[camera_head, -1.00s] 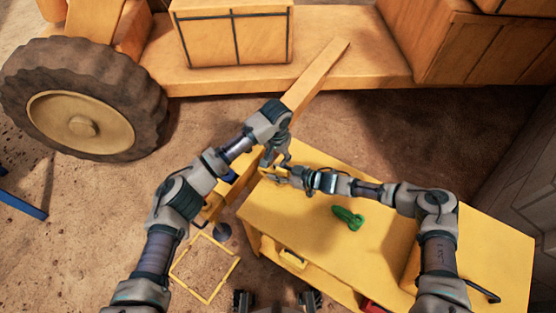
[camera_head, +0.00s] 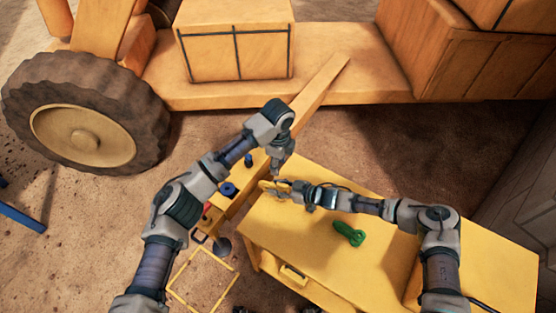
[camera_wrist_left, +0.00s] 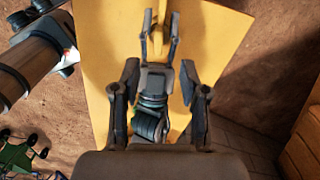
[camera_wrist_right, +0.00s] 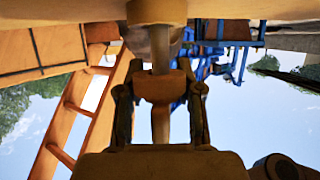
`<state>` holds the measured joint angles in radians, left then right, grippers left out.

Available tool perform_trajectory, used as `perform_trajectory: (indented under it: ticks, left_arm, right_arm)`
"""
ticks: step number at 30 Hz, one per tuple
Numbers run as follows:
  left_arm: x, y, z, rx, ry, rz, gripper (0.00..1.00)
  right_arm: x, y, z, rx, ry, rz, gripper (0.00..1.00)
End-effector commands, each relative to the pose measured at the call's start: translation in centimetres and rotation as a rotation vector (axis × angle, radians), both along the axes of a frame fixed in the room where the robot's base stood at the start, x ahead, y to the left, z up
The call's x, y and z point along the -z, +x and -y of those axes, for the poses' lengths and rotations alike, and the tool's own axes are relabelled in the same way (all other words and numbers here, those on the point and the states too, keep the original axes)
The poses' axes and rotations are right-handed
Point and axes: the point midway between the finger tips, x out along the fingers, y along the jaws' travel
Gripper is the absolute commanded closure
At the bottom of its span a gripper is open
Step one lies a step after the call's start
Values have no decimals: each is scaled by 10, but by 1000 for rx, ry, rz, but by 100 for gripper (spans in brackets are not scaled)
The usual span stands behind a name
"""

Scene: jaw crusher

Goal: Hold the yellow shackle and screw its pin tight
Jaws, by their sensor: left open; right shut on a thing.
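In the left wrist view the shackle (camera_wrist_left: 157,38) is between the right gripper's fingers at the top. In the right wrist view an orange-yellow part (camera_wrist_right: 160,86) stands between the fingers. My left gripper (camera_head: 279,172) is open and points down just above and beside the shackle. Its fingers (camera_wrist_left: 160,72) are spread in the left wrist view. I cannot make out the pin clearly.
A green shackle (camera_head: 349,234) lies on the yellow table (camera_head: 310,250), right of the grippers. An orange beam (camera_head: 312,95) runs behind the left gripper. The right part of the tabletop is clear.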

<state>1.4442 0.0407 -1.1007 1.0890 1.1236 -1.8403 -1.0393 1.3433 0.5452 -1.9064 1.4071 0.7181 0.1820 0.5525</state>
Motion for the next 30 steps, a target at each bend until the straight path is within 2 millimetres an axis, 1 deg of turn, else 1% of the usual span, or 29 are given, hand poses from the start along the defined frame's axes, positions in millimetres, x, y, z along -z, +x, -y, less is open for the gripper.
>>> perform_trajectory:
  ticks: [1, 9, 15, 18, 21, 29, 30]
  left_arm:
    - [9, -1, -1, -1, 2, -4, 56]
    - [63, -1, -1, -3, 4, -4, 56]
    - [95, 0, -1, -5, 2, -2, 56]
    - [104, -1, 0, -4, 2, -2, 56]
    - [108, 0, 0, -4, 1, -1, 56]
    - [110, 0, 0, -4, 1, -1, 56]
    - [110, 0, 0, -4, 0, -1, 61]
  right_arm:
    - [1, 0, 0, 0, 0, -1, 100]
    - [1, 0, 0, 0, 0, -1, 100]
    - [1, 0, 0, 0, -1, -2, 100]
    - [1, 0, 0, 0, -1, -2, 100]
    - [1, 0, 0, 0, -1, -2, 100]
    - [2, -1, 0, 0, -1, -2, 100]
    - [2, -1, 0, 0, -1, -2, 100]
